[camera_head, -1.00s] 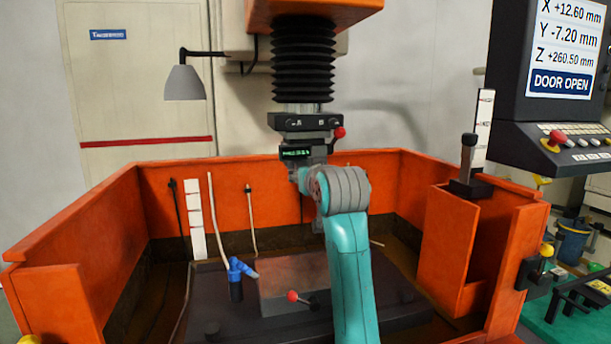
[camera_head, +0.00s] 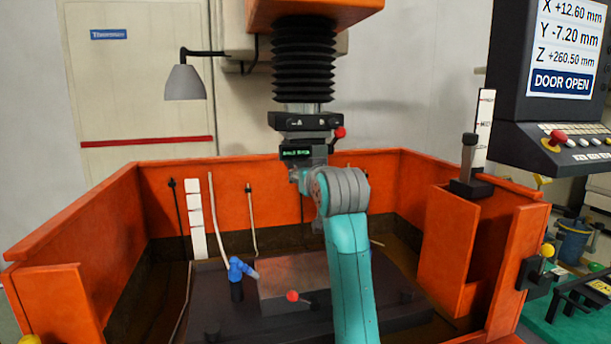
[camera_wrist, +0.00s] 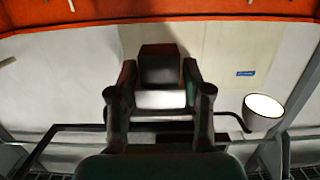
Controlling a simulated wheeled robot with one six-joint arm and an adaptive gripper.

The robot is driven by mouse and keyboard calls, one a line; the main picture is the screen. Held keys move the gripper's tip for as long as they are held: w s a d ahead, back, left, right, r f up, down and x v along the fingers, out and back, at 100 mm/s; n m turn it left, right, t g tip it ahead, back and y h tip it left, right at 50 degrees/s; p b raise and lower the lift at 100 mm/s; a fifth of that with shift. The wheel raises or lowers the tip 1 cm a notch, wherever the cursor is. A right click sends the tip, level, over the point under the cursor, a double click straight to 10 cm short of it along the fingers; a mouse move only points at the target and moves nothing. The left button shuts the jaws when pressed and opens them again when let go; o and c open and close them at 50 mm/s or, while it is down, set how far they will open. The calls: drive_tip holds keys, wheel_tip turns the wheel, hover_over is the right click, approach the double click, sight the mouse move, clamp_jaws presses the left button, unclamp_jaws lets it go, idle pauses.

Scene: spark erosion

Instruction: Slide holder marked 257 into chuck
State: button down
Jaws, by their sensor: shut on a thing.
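In the head view my arm covers the fingers and most of the held piece, right under the chuck. I cannot tell whether the holder touches the chuck.
Orange tank walls (camera_head: 220,188) surround the work area. Below stand a dark table (camera_head: 218,318), a blue nozzle (camera_head: 237,270) and a red-knobbed lever (camera_head: 293,296). A lamp (camera_head: 184,83) hangs at the left. A monitor (camera_head: 562,45) at the right reads DOOR OPEN.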

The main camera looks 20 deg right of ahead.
drive_tip(key=shift+c, duration=2)
unclamp_jaws()
drive_tip(key=o, duration=0.4)
drive_tip(key=shift+s, duration=0.1)
drive_tip(key=s, duration=0.9)
drive_tip(key=shift+s, duration=0.4)
